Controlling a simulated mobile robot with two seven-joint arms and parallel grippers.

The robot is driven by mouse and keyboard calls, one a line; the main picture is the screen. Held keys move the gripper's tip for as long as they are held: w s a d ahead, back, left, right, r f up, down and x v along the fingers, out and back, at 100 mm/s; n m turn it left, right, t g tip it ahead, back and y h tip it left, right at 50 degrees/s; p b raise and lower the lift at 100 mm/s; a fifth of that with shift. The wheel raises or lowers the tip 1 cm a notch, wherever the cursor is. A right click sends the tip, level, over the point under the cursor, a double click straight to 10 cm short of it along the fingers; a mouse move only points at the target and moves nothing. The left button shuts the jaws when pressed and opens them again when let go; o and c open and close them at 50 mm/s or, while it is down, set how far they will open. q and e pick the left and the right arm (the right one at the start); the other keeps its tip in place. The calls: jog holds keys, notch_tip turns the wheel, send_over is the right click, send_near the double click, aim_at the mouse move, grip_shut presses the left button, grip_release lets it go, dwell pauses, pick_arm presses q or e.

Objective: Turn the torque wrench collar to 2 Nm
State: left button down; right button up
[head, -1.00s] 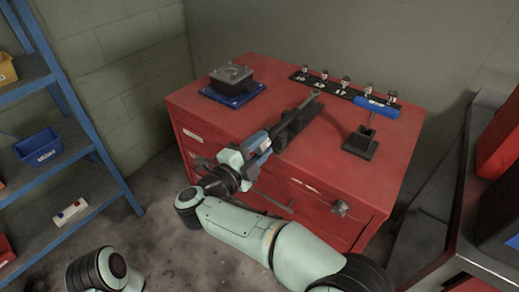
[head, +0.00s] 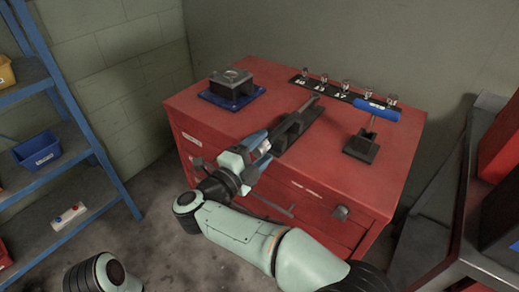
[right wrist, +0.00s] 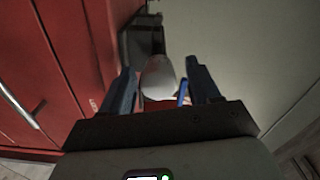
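The torque wrench lies in a long black cradle (head: 300,125) on top of the red cabinet, one end towards its front edge. My right gripper (head: 260,146) is at that front end. In the right wrist view a pale rounded grip or collar end (right wrist: 158,78) sits between the two blue fingers of the right gripper (right wrist: 161,75). The fingers stand apart on either side of it, with narrow gaps visible. The collar's scale and setting cannot be read. My left gripper is out of view.
Blue shelving (head: 110,180) is at left.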

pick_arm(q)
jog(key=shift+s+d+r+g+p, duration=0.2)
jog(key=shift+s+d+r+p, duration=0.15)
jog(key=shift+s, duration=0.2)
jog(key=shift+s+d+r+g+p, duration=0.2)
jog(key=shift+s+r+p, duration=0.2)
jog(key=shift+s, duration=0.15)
pick_arm(e)
jog(key=v, duration=1.3)
jog(key=shift+s, duration=0.2)
jog(key=shift+a, duration=0.15)
